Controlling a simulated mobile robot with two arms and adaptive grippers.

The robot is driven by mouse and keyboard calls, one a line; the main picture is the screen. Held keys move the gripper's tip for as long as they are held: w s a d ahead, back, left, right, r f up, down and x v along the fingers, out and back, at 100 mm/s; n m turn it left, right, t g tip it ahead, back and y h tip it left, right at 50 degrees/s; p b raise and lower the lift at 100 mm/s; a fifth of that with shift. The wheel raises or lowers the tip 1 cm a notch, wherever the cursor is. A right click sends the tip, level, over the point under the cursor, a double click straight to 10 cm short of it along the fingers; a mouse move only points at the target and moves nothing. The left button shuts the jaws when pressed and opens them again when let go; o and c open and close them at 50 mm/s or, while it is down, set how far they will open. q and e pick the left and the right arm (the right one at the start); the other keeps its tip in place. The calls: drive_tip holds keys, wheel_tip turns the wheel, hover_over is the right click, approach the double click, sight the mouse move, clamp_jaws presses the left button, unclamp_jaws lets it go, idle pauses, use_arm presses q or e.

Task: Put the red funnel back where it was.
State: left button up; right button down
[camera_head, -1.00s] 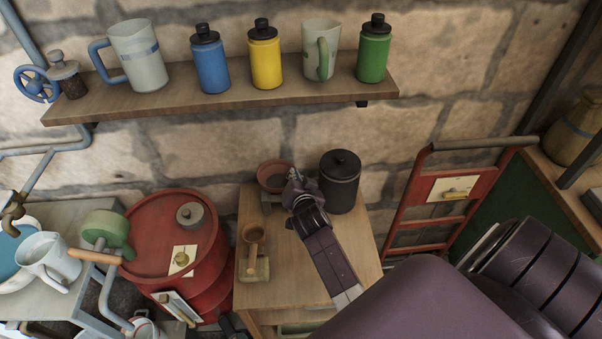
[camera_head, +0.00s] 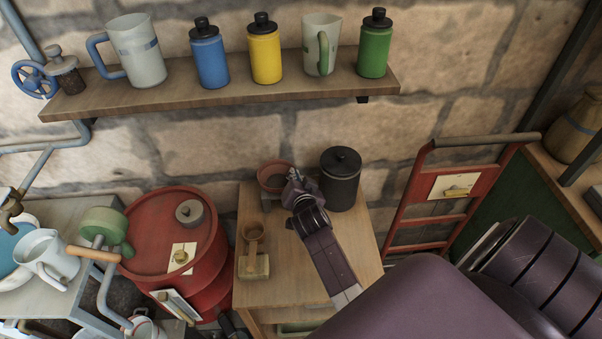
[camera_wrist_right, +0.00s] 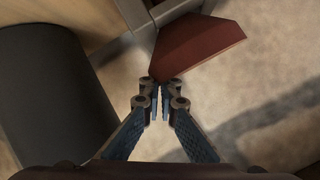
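The red funnel (camera_head: 270,179) is at the back of the small wooden table, left of the black canister. Its wide mouth faces up, and a grey stand or bracket shows below it. In the right wrist view, the red funnel (camera_wrist_right: 200,45) is beside the grey bracket (camera_wrist_right: 176,12). My right gripper (camera_head: 293,178) is at the funnel's right rim. In the wrist view, the fingertips of my right gripper (camera_wrist_right: 160,88) are close together at the rim's edge and appear to pinch it. The contact is partly hidden. My left gripper is not in view.
The black canister (camera_head: 340,182) stands close to the right of my gripper. A wooden scoop-like object (camera_head: 253,243) is on the table's left side. A red barrel (camera_head: 150,238) stands left, and a red hand truck (camera_head: 423,200) right. A shelf (camera_head: 200,98) with mugs and bottles hangs above.

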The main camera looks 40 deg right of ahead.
drive_tip(key=c, duration=2.1)
unclamp_jaws()
